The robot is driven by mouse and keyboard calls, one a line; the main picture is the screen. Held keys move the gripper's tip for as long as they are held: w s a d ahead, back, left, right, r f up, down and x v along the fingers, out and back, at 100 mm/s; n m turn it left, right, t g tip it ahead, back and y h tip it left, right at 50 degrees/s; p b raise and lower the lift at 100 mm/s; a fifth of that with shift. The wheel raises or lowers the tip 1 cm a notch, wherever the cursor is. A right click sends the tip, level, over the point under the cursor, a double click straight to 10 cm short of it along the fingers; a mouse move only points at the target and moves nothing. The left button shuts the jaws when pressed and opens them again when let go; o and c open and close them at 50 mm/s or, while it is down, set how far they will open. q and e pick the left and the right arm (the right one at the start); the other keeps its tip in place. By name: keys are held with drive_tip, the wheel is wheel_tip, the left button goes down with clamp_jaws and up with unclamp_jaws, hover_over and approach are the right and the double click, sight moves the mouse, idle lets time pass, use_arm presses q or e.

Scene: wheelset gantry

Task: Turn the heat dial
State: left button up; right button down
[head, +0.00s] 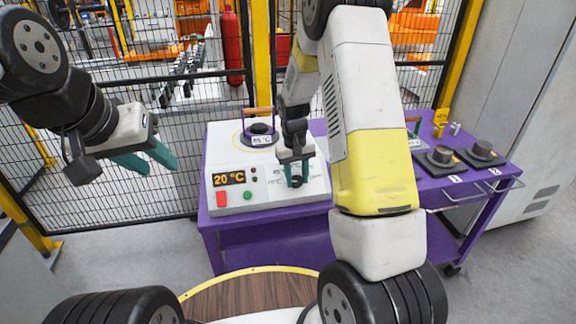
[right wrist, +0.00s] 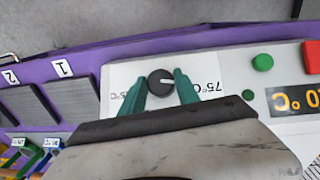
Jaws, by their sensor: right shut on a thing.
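The heat dial (head: 296,182) is a small black knob on the front panel of a white heater box (head: 270,197). In the right wrist view the dial (right wrist: 160,83) shows a white pointer mark, with a printed 75 °C label to its right. My right gripper (head: 296,172) reaches down to the panel, and its green fingers (right wrist: 162,80) are closed on both sides of the dial. The box display (head: 229,179) reads 20 °C. My left gripper (head: 150,162) hangs open and empty at the left, in front of the fence, away from the box.
The box stands on a purple table (head: 400,194). A red button (head: 221,199) and a green button (head: 248,195) sit below the display. A dark round part with a handle (head: 259,128) is on top. Dark blocks (head: 482,151) stand at the right. A mesh fence (head: 120,195) is behind.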

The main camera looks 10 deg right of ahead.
drive_tip(key=m+y, duration=0.2)
drive_tip(key=shift+d+m, duration=0.25)
drive_tip(key=shift+m, duration=0.15)
drive_tip(key=shift+m+t+y, duration=0.3)
drive_tip(key=shift+m+y, duration=1)
drive_tip(key=shift+m, duration=0.1)
drive_tip(key=c, duration=0.9)
unclamp_jaws()
drive_tip(key=shift+r, duration=0.1)
drive_tip(key=v, duration=0.7)
drive_tip(key=shift+d+r, duration=0.2)
drive_tip(key=shift+r, duration=0.05)
